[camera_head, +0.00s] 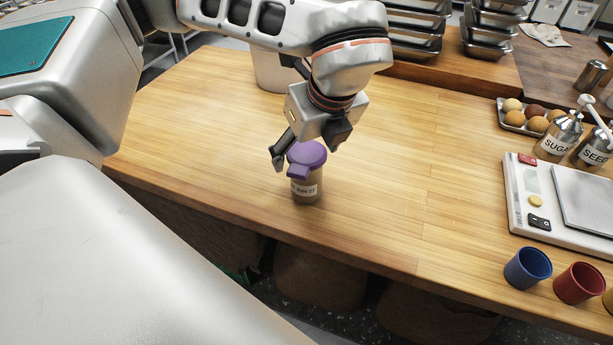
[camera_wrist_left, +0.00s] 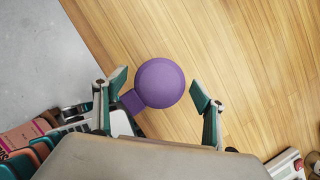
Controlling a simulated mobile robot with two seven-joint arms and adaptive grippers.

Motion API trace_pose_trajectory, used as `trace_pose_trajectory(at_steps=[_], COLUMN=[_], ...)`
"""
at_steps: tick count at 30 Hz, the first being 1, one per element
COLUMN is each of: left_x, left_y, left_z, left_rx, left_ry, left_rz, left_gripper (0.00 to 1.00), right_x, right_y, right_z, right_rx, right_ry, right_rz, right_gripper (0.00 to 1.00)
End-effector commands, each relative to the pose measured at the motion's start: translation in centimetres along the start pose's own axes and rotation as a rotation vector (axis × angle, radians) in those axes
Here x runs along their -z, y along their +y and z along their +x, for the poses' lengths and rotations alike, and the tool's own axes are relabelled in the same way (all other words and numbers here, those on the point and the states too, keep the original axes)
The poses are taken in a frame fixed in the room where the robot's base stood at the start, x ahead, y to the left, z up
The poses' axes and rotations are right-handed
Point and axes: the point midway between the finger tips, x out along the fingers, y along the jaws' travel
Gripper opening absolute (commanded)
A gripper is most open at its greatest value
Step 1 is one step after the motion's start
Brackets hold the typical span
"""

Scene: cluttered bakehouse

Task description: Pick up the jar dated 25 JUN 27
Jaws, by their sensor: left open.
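A jar (camera_head: 307,190) with a purple lid stands upright near the table's front edge. Its white label shows what looks like "JUN 27"; the day is too small to read surely. My left gripper (camera_head: 307,146) is open just above and behind the jar in the head view. In the left wrist view the round purple lid (camera_wrist_left: 160,83) lies between the two spread fingers of the left gripper (camera_wrist_left: 160,88), with a gap on both sides. A purple tab sticks out from the lid towards the left finger. My right gripper is not in view.
The wooden table (camera_head: 400,180) is clear around the jar. A pale container (camera_head: 270,72) stands behind my left arm.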

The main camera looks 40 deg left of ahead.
Motion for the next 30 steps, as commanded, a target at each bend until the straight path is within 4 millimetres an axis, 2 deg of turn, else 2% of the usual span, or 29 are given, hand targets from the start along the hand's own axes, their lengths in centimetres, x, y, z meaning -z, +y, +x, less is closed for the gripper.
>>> trace_pose_trajectory(at_steps=[3, 9, 11, 15, 17, 26, 27, 30], left_x=[0.0, 0.0, 0.0, 0.0, 0.0, -0.1, -0.1, -0.5], left_y=[0.0, 0.0, 0.0, 0.0, 0.0, 0.0, 0.0, -0.1], left_z=[0.7, 0.7, 0.7, 0.7, 0.7, 0.5, 0.3, -0.4], left_rx=[0.0, 0.001, 0.001, 0.0, 0.0, 0.001, 0.002, 0.003], left_ry=[0.001, 0.001, 0.0, 0.0, 0.0, 0.0, 0.0, -0.001], left_rz=[0.0, 0.001, 0.001, 0.001, 0.001, 0.0, 0.0, -0.001], left_gripper=[0.7, 0.7, 0.57, 0.21, 0.06, 0.06, 0.0, 0.0], right_x=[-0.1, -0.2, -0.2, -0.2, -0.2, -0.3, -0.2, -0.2], right_y=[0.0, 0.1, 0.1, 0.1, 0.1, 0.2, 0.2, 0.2], right_z=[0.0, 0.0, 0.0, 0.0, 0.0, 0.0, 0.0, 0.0], right_rx=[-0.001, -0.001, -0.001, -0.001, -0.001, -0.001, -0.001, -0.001], right_ry=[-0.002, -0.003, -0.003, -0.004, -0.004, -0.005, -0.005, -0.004], right_rz=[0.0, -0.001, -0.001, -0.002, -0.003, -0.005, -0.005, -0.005], right_gripper=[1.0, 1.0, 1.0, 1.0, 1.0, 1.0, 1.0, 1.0])
